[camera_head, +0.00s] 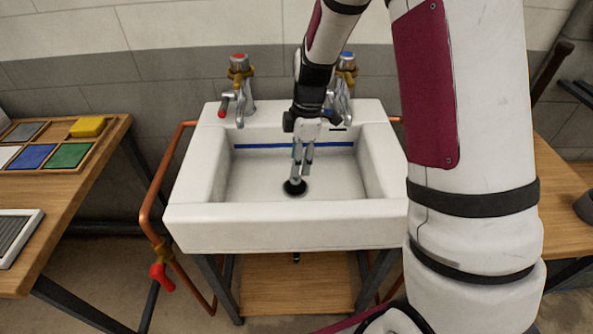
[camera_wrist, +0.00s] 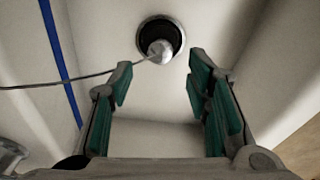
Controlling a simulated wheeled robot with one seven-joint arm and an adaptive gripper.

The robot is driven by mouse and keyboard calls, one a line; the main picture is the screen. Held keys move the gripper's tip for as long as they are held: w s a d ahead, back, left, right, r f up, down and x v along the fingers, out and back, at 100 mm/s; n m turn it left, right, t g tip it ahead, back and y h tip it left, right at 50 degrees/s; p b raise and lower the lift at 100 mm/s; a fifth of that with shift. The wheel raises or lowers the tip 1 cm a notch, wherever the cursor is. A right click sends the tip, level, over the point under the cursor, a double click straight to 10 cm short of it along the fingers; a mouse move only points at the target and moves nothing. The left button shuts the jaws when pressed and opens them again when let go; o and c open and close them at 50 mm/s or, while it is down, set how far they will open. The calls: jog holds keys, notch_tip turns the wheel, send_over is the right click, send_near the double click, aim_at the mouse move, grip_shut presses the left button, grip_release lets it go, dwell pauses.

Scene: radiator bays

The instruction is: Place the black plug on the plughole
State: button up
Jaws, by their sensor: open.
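The black plug (camera_wrist: 150,32) is a dark disc with a pale metal knob on top and a thin cord or chain running left. It lies within a pale ring, the rim of the plughole (camera_wrist: 181,28), on the floor of the white sink (camera_head: 215,222). The hole itself is hidden under the plug, and I cannot tell how deep it sits. The plug also shows in the head view (camera_head: 292,189). My gripper (camera_head: 300,173) points down into the basin above the plug. In the wrist view its teal-padded fingers (camera_wrist: 160,75) are apart, with nothing between the tips.
Two taps, one red-topped (camera_head: 239,75) and one blue-topped (camera_head: 346,73), stand at the sink's back. A blue line (camera_head: 262,146) crosses the basin's back wall. A copper pipe (camera_head: 153,200) with a red valve (camera_head: 161,277) runs at left. Wooden benches flank the sink.

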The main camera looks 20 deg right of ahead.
jog(key=s+a+r+m, duration=0.1)
jog(key=s+r+m, duration=0.3)
jog(key=s+r, duration=0.4)
jog(key=s+r+m, duration=0.3)
jog(key=s+r, duration=0.2)
jog(key=r, duration=0.6)
jog(key=s+r+m+t+h, duration=0.1)
jog(key=s+m, duration=0.8)
jog(key=s, duration=1)
jog(key=shift+r+t, duration=0.5)
jog(key=shift+d, duration=0.1)
notch_tip(320, 180, up, 11)
jog(key=t+p, duration=0.2)
jog(key=p, duration=0.7)
jog(key=shift+d+p, duration=0.15)
jog(key=shift+p, duration=0.25)
